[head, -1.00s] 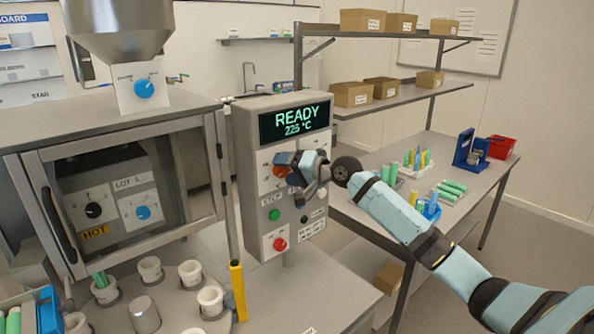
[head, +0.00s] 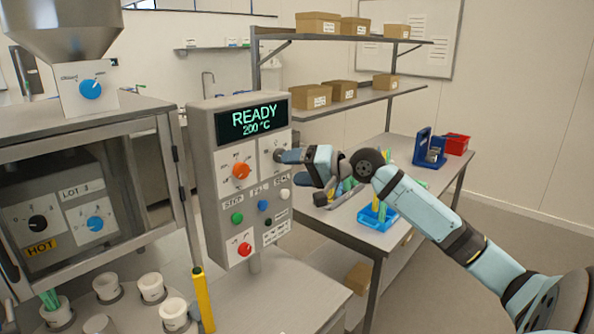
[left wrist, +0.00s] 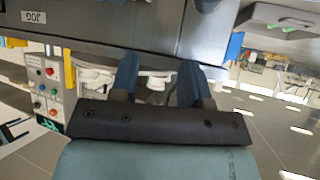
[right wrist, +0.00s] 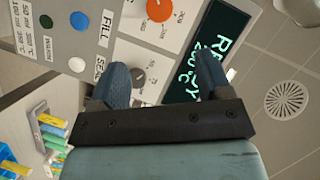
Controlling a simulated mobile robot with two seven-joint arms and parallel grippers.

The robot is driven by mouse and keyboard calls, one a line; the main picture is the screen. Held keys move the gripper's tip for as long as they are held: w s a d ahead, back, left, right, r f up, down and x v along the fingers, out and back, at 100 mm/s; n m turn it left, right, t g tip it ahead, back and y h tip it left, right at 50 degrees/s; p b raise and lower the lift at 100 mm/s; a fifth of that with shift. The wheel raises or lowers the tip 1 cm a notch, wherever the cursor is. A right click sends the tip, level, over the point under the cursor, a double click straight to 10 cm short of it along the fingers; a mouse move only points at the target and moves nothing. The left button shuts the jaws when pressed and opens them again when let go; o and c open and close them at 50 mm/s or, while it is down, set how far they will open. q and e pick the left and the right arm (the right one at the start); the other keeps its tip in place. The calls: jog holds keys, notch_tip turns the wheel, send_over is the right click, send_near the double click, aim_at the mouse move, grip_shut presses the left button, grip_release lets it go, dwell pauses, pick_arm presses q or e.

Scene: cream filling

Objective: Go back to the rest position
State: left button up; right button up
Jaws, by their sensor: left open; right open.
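The control panel (head: 208,185) shows READY and 200 °C on its display (head: 253,117). It carries an orange knob (head: 240,170), a grey knob (right wrist: 138,74), and several buttons. My right gripper (head: 285,156) is at the panel's upper right, over the grey knob's area. In the right wrist view my right gripper (right wrist: 165,75) is open, and the grey knob shows between its fingers near the left one. I cannot tell whether they touch. My left gripper (left wrist: 155,80) is open and empty in the left wrist view, with white cups (left wrist: 153,82) beyond its fingers. It is outside the head view.
A glass-fronted cabinet (head: 150,240) and hopper (head: 55,30) stand left of the panel. White cups (head: 152,288) and a yellow marker-like post (head: 202,300) are in front. A side table (head: 400,160) holds a blue tray (head: 378,218) and red bin (head: 457,144).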

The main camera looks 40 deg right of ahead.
dwell(0.4)
jog(key=s+a+f+n+g+h+p, duration=0.1)
jog(key=s+a+f, duration=0.15)
jog(key=f, duration=0.65)
jog(key=s+a+f+n+h, duration=0.15)
jog(key=a+f, duration=0.25)
jog(key=f, duration=0.6)
jog(key=s+a+f+n+g+p, duration=0.1)
jog(key=s+a+f, duration=0.25)
jog(key=f, duration=0.55)
jog(key=s+a+f+n, duration=0.3)
jog(key=s+a+f, duration=0.4)
jog(key=s+a, duration=0.2)
jog(key=s+a+f+n+g+p, duration=0.1)
jog(key=s+a+f+n, duration=0.3)
jog(key=s+a+f, duration=0.4)
jog(key=s+a, duration=0.1)
jog(key=a, duration=0.2)
jog(key=shift+h, duration=0.35)
jog(key=shift+c, duration=0.4)
